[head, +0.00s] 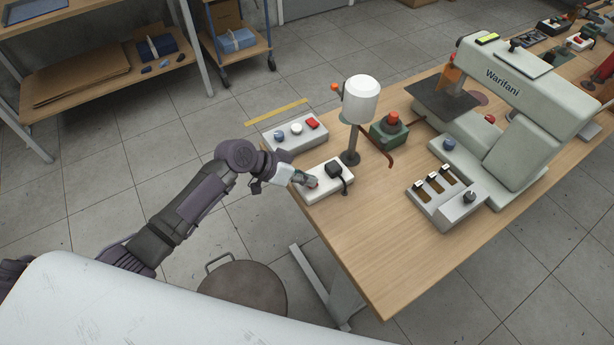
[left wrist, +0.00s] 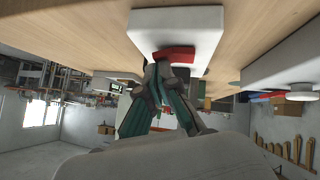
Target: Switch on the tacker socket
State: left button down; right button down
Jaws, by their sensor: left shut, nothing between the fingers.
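A white socket strip (head: 338,186) lies on the near left edge of the wooden table, with a black plug (head: 334,170) in its far part. In the left wrist view the strip (left wrist: 172,20) hangs in from the top and carries a red rocker switch (left wrist: 175,53). My left gripper (head: 312,183) is shut and empty, its fingertips at the near end of the strip. In the left wrist view the closed fingertips (left wrist: 163,64) are right at the red switch and partly cover it. Whether they touch it, and which way the switch is tipped, I cannot tell. My right gripper is not seen.
A control box (head: 283,142) with blue, white and red buttons stands just beyond the strip. A white-topped post (head: 361,100) and a green box with a red button (head: 389,132) stand behind. A large Warifani machine (head: 510,90) fills the right. The table's front is clear.

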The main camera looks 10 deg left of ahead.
pick_arm(q)
jog(key=shift+s+f, duration=0.15)
jog(key=shift+f, duration=0.1)
